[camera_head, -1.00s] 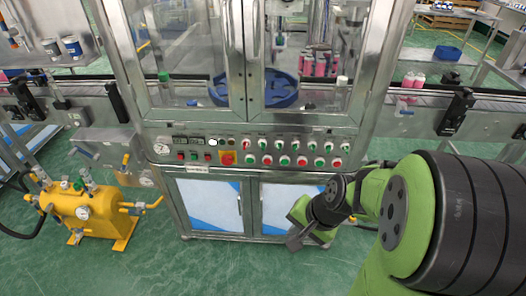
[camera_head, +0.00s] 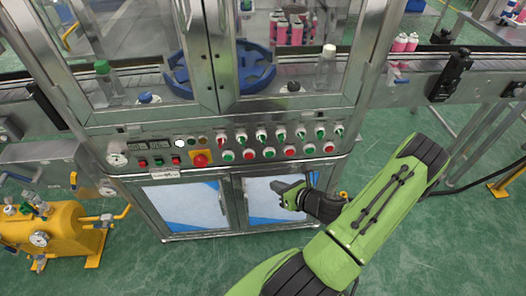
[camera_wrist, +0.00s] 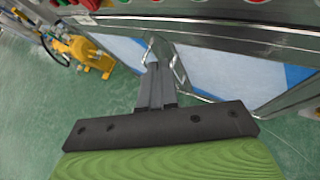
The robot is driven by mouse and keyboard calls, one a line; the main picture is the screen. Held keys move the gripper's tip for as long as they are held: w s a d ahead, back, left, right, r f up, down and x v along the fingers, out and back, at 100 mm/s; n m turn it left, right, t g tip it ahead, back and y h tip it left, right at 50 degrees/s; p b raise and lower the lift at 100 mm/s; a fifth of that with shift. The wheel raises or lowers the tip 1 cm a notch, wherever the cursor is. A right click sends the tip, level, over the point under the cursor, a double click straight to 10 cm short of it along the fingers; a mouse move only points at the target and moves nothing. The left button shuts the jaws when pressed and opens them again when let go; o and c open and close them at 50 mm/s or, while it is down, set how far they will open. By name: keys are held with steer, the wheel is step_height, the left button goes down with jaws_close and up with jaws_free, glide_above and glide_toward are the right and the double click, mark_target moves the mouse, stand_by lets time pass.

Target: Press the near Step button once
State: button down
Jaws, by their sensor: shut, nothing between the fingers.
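The control panel (camera_head: 215,158) runs across the front of the machine, with two rows of buttons and knobs. Red and green round buttons (camera_head: 269,153) form the lower row, and a red emergency stop on a yellow plate (camera_head: 200,159) is left of them. I cannot read which one is labelled Step. My gripper (camera_head: 278,187) is shut and empty, below the panel and in front of the right cabinet door. In the wrist view my gripper (camera_wrist: 153,75) points towards the cabinet door handles, with the panel's underside above.
Cabinet doors (camera_head: 183,207) with metal handles are below the panel. Glass doors above enclose a blue rotary wheel (camera_head: 250,66). A conveyor (camera_head: 420,70) passes at the right. A yellow tank (camera_head: 45,228) stands on the floor at the left. Green floor in front is open.

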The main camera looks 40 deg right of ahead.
mark_target(270, 154)
steer(key=w+d+b, duration=0.2)
steer(key=w+d, duration=0.3)
steer(key=w, duration=0.2)
steer(key=shift+w, duration=0.15)
stand_by(0.3)
steer(key=shift+w, duration=0.1)
stand_by(1.8)
steer(key=shift+w+d+p, duration=0.25)
steer(key=shift+p, duration=0.05)
